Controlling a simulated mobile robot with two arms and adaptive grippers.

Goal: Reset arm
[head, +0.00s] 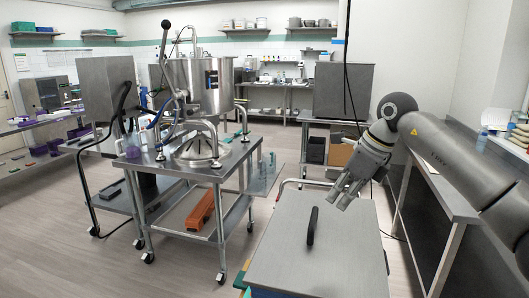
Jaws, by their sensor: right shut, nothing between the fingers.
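My right arm (440,150) reaches in from the right edge of the head view, bent at a rounded joint. My right gripper (339,201) hangs from it, pointing down and to the left. It is shut and empty, above or beside the back right part of a grey metal top (340,262). A black bar handle (312,226) is on that top, left of the gripper and apart from it. My left arm and left gripper are not in view.
A wheeled steel table (190,166) at centre left carries a steel depositor kettle (208,78) with an upright lever. An orange block (200,211) lies on its lower shelf. A side bench (447,195) stands along the right wall. Floor (185,262) is clear at front left.

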